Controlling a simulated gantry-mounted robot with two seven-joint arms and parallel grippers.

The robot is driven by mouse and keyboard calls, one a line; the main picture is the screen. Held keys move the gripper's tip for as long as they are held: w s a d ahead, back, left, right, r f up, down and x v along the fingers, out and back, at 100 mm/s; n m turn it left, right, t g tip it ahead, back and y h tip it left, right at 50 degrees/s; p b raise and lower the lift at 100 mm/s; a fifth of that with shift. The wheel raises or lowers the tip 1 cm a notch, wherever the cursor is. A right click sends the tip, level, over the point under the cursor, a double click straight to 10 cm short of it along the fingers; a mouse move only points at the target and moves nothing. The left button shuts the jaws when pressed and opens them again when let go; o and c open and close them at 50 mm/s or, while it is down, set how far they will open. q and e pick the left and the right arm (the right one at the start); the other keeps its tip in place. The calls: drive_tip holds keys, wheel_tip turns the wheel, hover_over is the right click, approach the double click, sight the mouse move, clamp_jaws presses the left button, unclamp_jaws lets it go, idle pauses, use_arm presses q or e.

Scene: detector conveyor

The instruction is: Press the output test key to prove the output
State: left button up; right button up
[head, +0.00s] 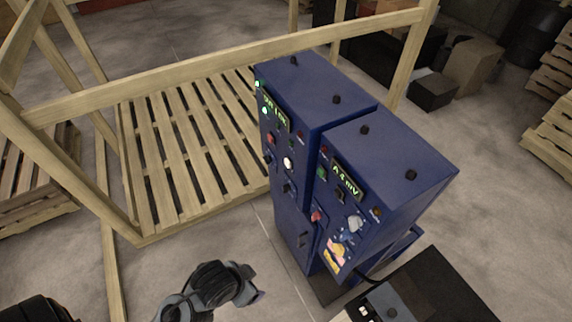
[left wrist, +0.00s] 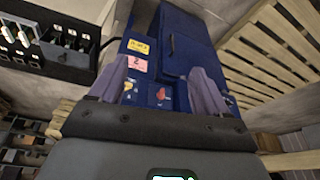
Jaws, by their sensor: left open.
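Two blue control cabinets stand side by side in the head view, the rear one (head: 316,88) and the front one (head: 394,160). Both front faces carry buttons, knobs and a lit green display, such as the front display (head: 347,181). I cannot tell which control is the output test key. My left gripper (head: 250,282) is left of and apart from the cabinets. In the left wrist view its fingers (left wrist: 159,75) are open and empty. Between them show a red knob (left wrist: 161,93), a pink label (left wrist: 138,64) and a yellow label (left wrist: 139,46). My right gripper is not visible.
A wooden frame (head: 230,52) and slatted pallet (head: 185,155) lie behind and left of the cabinets. A black-topped unit (head: 440,290) stands at the front right, with a small switch box (head: 385,305). Cardboard and black boxes (head: 433,90) stand behind. Open floor lies around my gripper.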

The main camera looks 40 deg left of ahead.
use_arm(q)
clamp_jaws()
idle(0.3)
idle(1.3)
